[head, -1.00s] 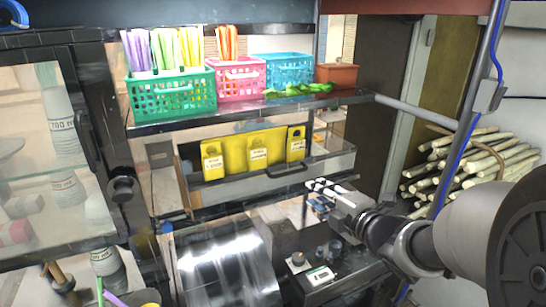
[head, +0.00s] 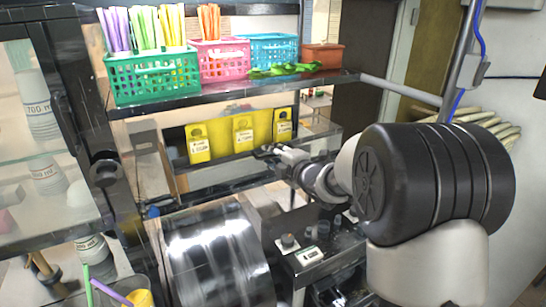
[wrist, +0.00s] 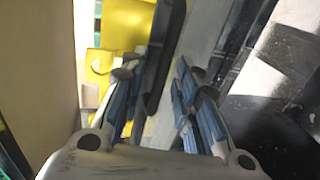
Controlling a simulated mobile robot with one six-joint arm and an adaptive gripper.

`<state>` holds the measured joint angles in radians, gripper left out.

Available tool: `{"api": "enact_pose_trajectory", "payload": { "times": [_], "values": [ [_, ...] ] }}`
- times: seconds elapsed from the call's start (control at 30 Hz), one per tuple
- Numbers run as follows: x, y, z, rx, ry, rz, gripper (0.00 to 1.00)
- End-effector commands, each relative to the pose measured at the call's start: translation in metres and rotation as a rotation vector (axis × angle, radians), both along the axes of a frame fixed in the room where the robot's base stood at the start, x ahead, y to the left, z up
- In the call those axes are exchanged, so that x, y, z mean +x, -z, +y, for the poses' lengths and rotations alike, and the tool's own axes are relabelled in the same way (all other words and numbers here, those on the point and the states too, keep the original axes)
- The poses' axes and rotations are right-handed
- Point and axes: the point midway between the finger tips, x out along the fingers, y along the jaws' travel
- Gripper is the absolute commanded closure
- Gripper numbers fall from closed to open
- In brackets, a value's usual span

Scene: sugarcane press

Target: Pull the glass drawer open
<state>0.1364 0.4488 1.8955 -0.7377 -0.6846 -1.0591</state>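The glass drawer (head: 215,177) hangs under the shelf in the head view, with a clear grey front and yellow labelled blocks (head: 243,138) inside. It appears closed. My gripper (head: 268,151) is at its front, right of the middle, and hides the handle there. In the wrist view the drawer's black handle (wrist: 158,70) runs between the two fingers of my gripper (wrist: 157,82). The fingers are spread, one on each side of the handle, with gaps visible. A yellow block (wrist: 120,40) shows beyond the left finger.
The shelf (head: 235,92) above holds green (head: 153,80), pink (head: 221,60) and blue (head: 268,50) baskets. A glass-fronted cabinet (head: 45,165) stands at left.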

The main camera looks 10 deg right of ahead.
Motion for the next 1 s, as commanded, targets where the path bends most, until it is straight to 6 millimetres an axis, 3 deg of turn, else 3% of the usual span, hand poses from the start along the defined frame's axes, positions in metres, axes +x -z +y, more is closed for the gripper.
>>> {"api": "enact_pose_trajectory", "payload": {
  "times": [0.37, 0.8, 1.0],
  "values": [
    [0.0064, 0.0012, 0.0021, 0.0, 0.0, 0.0, 0.71],
    [0.0061, 0.0011, 0.0021, 0.0, 0.0, 0.0, 1.0],
    [0.0061, 0.0011, 0.0021, 0.0, 0.0, 0.0, 1.0]
  ]
}}
